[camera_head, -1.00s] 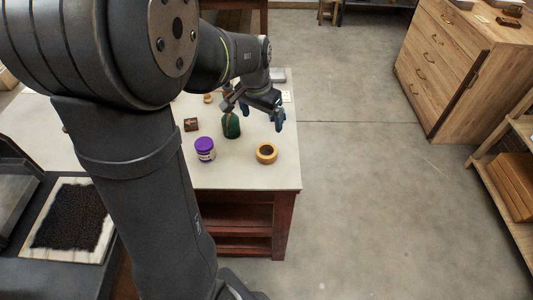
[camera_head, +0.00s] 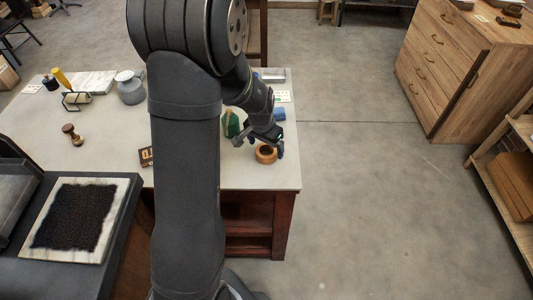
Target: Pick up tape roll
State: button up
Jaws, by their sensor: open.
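The tape roll (camera_head: 265,155) is a tan-orange ring lying flat on the white table (camera_head: 285,178) near its right front corner. My gripper (camera_head: 266,150) is open and right above the tape roll, with its fingers on either side of the roll, one at the left and one at the right. The gripper partly covers the far side of the roll. I cannot tell whether the fingers touch it.
A green bottle (camera_head: 230,124) stands just left of and behind my gripper. A blue block (camera_head: 279,114) lies behind it. A dark box (camera_head: 146,157), a wooden-handled stamp (camera_head: 73,135) and a grey can (camera_head: 130,88) are to the left. The table's right edge is close.

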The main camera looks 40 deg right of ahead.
jog(key=shift+d+f, duration=0.1)
jog(key=shift+f, duration=0.85)
jog(key=c, duration=1.1)
jog(key=shift+r, duration=0.15)
